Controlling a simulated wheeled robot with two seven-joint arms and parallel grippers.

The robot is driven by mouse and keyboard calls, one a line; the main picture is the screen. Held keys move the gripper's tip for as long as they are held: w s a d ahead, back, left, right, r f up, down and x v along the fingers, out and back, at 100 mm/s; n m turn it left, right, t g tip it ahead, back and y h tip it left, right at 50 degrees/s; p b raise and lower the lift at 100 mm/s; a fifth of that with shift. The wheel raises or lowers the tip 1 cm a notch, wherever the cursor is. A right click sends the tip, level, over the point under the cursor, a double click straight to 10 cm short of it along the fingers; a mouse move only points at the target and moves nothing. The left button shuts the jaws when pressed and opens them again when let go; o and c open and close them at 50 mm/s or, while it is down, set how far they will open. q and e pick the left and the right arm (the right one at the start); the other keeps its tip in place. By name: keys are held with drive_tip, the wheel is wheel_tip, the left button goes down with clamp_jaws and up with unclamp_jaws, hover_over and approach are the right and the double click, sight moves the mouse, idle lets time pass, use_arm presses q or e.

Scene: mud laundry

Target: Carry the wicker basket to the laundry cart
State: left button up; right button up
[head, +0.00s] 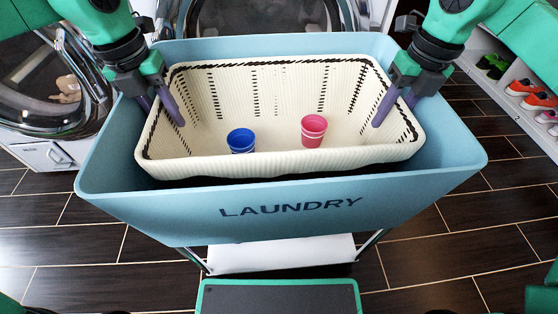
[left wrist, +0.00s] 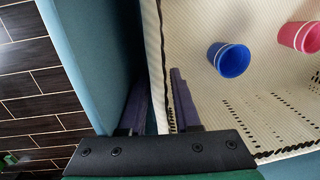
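The cream wicker basket (head: 270,166) sits inside the blue laundry cart (head: 130,200), with its rim near the cart's rim. It also shows in the left wrist view (left wrist: 200,15). My left gripper (head: 162,112) is at the basket's left wall, one finger inside and one outside. In the left wrist view its fingers (left wrist: 158,88) are spread, with a gap showing beside the wall. My right gripper (head: 392,112) straddles the right wall the same way, its fingers apart. A blue cup (head: 241,141) and a pink cup (head: 313,130) are in the basket. The basket's underside is hidden.
A front-loading washer (head: 45,85) stands at the left, and another machine (head: 265,18) is behind the cart. A shoe rack (head: 500,100) with several shoes is at the right. Dark tiled floor (head: 60,260) lies clear on both sides.

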sight(155, 100)
use_arm(q)
drive_tip(key=f, duration=0.2)
drive_tip(key=shift+s+a+f, duration=0.1)
drive_tip(key=shift+s+f, duration=0.2)
drive_tip(key=shift+s, duration=0.1)
use_arm(e)
drive_tip(key=f, duration=0.2)
drive_tip(key=shift+s+f+g, duration=0.3)
drive_tip(key=shift+s+f, duration=0.1)
use_arm(q)
drive_tip(key=r, duration=1)
drive_tip(key=shift+s+a+r, duration=0.1)
drive_tip(key=shift+s+a, duration=0.05)
drive_tip(key=shift+a, duration=0.25)
use_arm(e)
drive_tip(key=shift+w+a+f, duration=0.1)
drive_tip(key=shift+w+a, duration=0.05)
use_arm(q)
drive_tip(key=shift+w, duration=0.3)
use_arm(e)
drive_tip(key=r, duration=1)
drive_tip(key=shift+w+d, duration=0.25)
drive_tip(key=shift+d, duration=0.15)
use_arm(q)
drive_tip(key=shift+d+r+p, duration=0.1)
drive_tip(key=shift+r+p, duration=0.1)
drive_tip(key=shift+p, duration=0.1)
use_arm(e)
drive_tip(key=shift+d+r, duration=0.1)
drive_tip(key=shift+r, duration=0.3)
